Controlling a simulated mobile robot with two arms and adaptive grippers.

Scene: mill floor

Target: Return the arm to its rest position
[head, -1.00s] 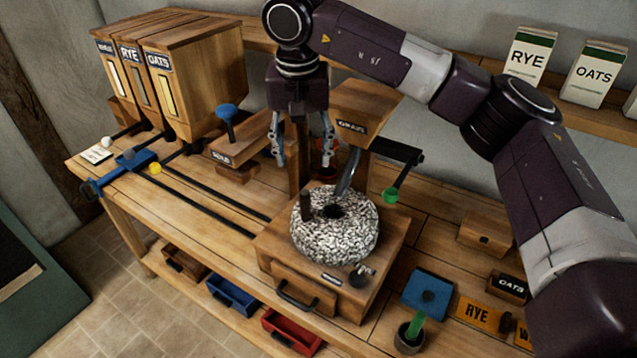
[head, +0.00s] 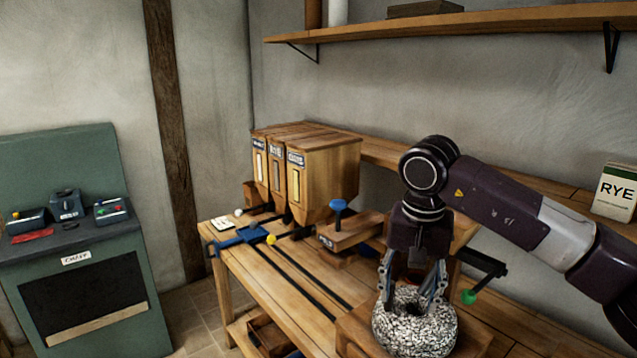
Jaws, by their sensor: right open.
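My right arm reaches in from the right in the head view, in dark purple and white. Its gripper (head: 413,287) points down, with its fingers apart and nothing seen between them. The fingertips overlap the speckled round millstone (head: 413,330) in the picture; I cannot tell whether they touch it. The arm's wrist hides most of the wooden hopper behind it. My left gripper is not in view.
The wooden bench (head: 237,287) carries grain bins (head: 318,180), a blue slider (head: 238,238), a blue-knobbed lever (head: 338,207) and a green-tipped crank (head: 468,296). A green cabinet (head: 150,318) stands at left. A wall shelf (head: 460,24) runs above. A RYE packet (head: 614,190) stands at right.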

